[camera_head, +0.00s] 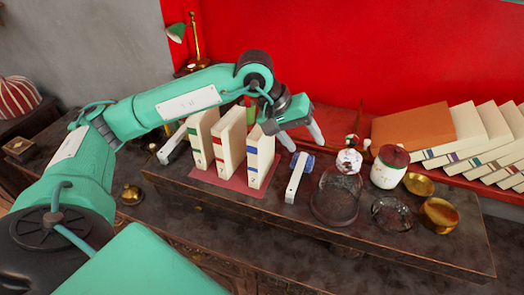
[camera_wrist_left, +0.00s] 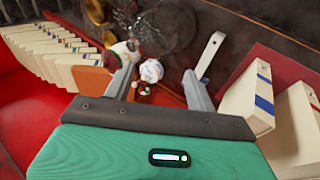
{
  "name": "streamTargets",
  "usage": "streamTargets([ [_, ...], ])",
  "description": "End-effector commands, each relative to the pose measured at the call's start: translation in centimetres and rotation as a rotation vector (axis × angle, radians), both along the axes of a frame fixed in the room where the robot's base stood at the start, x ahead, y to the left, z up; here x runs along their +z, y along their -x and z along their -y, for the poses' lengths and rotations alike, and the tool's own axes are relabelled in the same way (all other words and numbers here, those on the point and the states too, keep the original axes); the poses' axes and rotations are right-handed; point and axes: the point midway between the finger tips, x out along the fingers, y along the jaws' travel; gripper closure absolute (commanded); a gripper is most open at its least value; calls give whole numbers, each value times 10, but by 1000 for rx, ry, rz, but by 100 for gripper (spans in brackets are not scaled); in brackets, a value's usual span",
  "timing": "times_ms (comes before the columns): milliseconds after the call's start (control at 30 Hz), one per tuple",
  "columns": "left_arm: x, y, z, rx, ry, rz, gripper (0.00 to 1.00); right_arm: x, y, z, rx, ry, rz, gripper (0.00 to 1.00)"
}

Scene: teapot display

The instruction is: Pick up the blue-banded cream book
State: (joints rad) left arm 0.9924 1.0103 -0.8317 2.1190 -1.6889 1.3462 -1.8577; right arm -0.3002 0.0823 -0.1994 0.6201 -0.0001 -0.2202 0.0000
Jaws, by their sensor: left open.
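The blue-banded cream book (camera_head: 260,158) stands upright on a dark red mat (camera_head: 222,184), at the right end of a row of three cream books. The others are a red-banded book (camera_head: 228,140) and a green-banded book (camera_head: 201,139). My left gripper (camera_head: 303,139) is open and empty, above and just right of the blue-banded book, not around it. In the left wrist view the blue-banded book (camera_wrist_left: 249,101) lies right of my open fingers (camera_wrist_left: 158,90). My right gripper is not in view.
Beyond are a glass dome (camera_head: 335,197), a red-lidded jar (camera_head: 388,168), a glass dish (camera_head: 391,214) and brass pieces (camera_head: 438,215). Several leaning books (camera_head: 490,135) fill the back right. The table front is partly clear.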

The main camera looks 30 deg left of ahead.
Motion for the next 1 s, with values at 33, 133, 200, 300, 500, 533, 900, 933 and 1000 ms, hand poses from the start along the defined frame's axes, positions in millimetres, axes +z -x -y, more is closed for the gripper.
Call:
streamTargets([
  [33,7,-7,-30,0,-127,43,44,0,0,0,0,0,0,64],
  [133,19,-14,-80,-2,-344,85,44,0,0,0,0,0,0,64],
  [200,28,-15,-106,2,-454,95,44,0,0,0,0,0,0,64],
  [300,37,-15,-129,7,-549,98,44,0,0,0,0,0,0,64],
  [500,21,-21,-142,11,-596,90,44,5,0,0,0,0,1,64],
  [533,15,-23,-143,9,-594,88,44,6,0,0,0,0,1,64],
  [900,-37,-45,-146,9,-591,94,44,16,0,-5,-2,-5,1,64],
  [933,-39,-45,-146,9,-591,94,44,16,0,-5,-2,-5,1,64],
  [1000,-42,-46,-146,9,-590,93,44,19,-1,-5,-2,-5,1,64],
])
